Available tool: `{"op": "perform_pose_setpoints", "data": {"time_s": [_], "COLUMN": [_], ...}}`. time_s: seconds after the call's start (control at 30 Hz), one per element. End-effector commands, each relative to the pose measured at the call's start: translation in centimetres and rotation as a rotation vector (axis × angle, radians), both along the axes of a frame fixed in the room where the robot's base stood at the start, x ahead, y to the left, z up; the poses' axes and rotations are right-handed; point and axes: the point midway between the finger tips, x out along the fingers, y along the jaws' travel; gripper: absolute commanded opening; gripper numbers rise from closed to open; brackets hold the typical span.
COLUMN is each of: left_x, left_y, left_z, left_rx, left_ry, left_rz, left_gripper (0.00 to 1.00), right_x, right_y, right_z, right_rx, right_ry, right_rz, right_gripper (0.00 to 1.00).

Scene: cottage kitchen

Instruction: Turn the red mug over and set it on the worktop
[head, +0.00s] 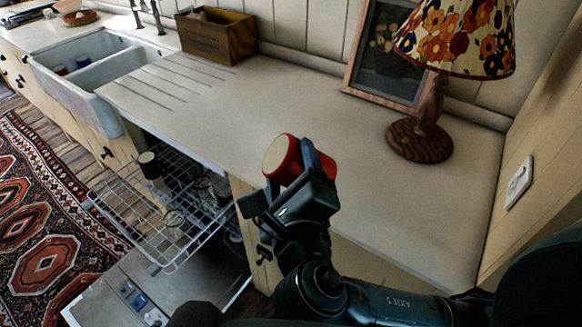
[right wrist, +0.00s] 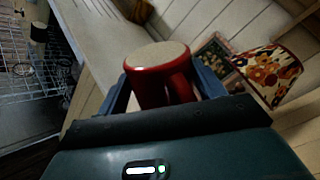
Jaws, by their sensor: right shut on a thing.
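The red mug (head: 293,158) is held in my right gripper (head: 300,170), above the front part of the worktop (head: 375,190). It lies tilted, with a flat, pale round end facing left and up in the head view. That end looks like the base. In the right wrist view the red mug (right wrist: 155,72) sits between the two fingers of my right gripper (right wrist: 165,95), pale end up, its handle toward the palm. The mug's other end is hidden. My left gripper is not in view.
An open dishwasher with a pulled-out rack (head: 165,255) holding dishes is below the worktop's front edge. A lamp (head: 425,135), a picture frame (head: 385,55) and a wooden box (head: 215,40) stand along the back. A sink (head: 75,75) is far left. The worktop's middle is clear.

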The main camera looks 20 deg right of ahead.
Motion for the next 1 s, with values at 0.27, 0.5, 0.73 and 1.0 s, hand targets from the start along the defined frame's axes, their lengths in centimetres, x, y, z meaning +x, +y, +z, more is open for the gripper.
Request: {"op": "perform_pose_setpoints", "data": {"time_s": [0.27, 0.5, 0.73, 1.0], "left_x": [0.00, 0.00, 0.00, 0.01], "left_y": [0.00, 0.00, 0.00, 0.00], "left_z": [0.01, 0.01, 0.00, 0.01], "left_rx": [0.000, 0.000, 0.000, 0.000], "left_ry": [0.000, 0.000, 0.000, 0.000], "left_rz": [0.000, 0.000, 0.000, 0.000], "left_gripper": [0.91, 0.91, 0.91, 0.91], "right_x": [0.19, 0.20, 0.14, 0.11], "right_y": [-0.18, -0.11, -0.26, -0.25], "right_z": [0.30, 0.27, 0.06, 0.02], "right_rx": [-0.144, -0.264, -0.319, -0.294], "right_ry": [0.019, 0.051, 0.069, 0.065], "right_rz": [-0.004, -0.003, -0.008, -0.008], "right_gripper": [0.37, 0.37, 0.37, 0.37]}}
